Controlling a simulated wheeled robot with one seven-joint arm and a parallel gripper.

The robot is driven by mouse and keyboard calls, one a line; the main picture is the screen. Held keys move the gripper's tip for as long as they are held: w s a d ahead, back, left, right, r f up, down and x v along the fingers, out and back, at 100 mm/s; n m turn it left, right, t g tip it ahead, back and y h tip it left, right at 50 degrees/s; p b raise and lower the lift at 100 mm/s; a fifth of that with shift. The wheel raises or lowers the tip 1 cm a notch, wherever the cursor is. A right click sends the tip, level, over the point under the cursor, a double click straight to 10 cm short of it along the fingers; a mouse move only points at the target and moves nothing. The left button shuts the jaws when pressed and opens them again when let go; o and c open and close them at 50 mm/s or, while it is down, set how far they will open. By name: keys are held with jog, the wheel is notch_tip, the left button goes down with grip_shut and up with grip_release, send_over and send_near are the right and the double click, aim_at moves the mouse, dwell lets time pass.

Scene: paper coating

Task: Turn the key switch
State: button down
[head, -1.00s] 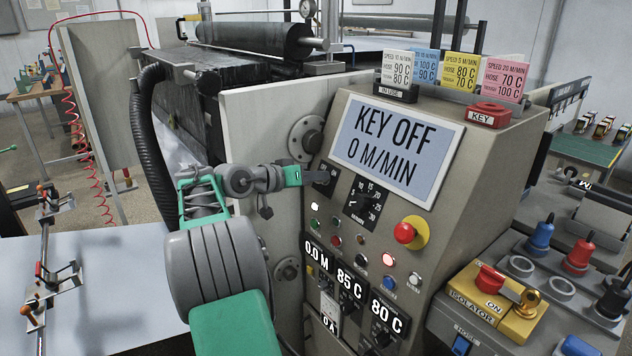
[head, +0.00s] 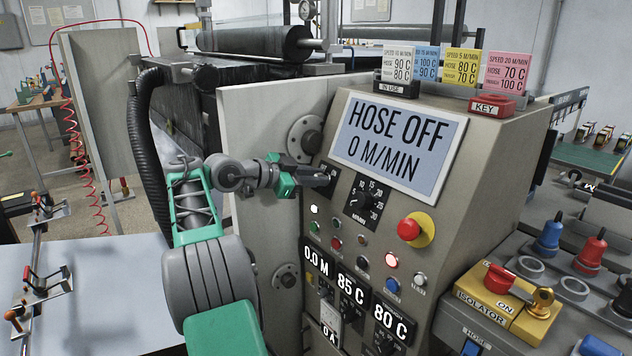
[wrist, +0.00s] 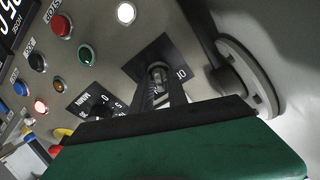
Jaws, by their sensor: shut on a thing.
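The key switch sits on a small black plate (head: 331,169) on the sloped control panel, left of the display (head: 393,136). The display reads HOSE OFF, 0 M/MIN. My gripper (head: 323,179) reaches in from the left and covers most of the switch. In the wrist view, the black plate (wrist: 189,58) shows around my fingertips (wrist: 158,84), which are closed on the key of the switch. The key itself is mostly hidden between them.
Just below the switch are a speed dial (head: 364,199) and several lamps and buttons. A red emergency button (head: 409,230) is to the right. A yellow isolator box (head: 490,310) stands at lower right. A round flange (head: 305,138) is beside the panel on the left.

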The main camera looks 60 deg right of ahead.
jog(key=shift+m, duration=1.7)
jog(key=shift+b, duration=0.3)
jog(key=c, duration=1.5)
grip_release()
